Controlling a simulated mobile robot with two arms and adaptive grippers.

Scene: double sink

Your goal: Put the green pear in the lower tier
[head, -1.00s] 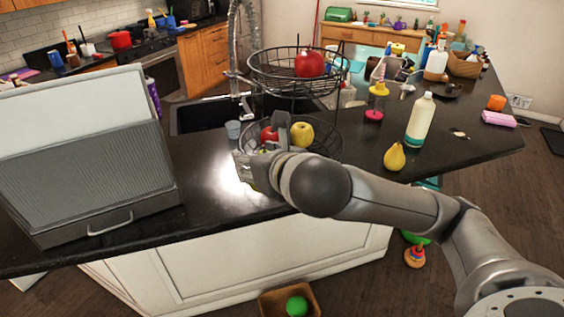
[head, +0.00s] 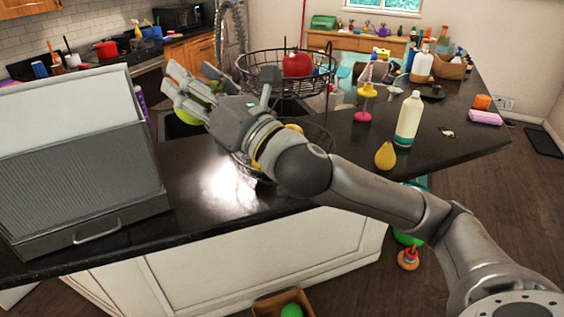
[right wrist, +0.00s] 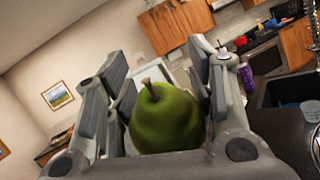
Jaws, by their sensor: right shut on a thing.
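The green pear (right wrist: 167,118) is between the fingers of my right gripper (right wrist: 160,95) in the right wrist view, its stem pointing up. In the head view my right gripper (head: 192,92) is shut on the pear (head: 190,112) and holds it above the counter, left of the two-tier wire basket. The basket's upper tier (head: 262,82) holds a red fruit (head: 297,64). The lower tier (head: 322,150) is mostly hidden behind my right arm, with a bit of yellow fruit (head: 294,128) showing in it. My left gripper is not in view.
A yellow pear (head: 385,156) and a white bottle (head: 408,118) stand on the counter to the right. A grey bread box (head: 85,150) stands at the left. The dark counter (head: 195,190) between box and basket is clear.

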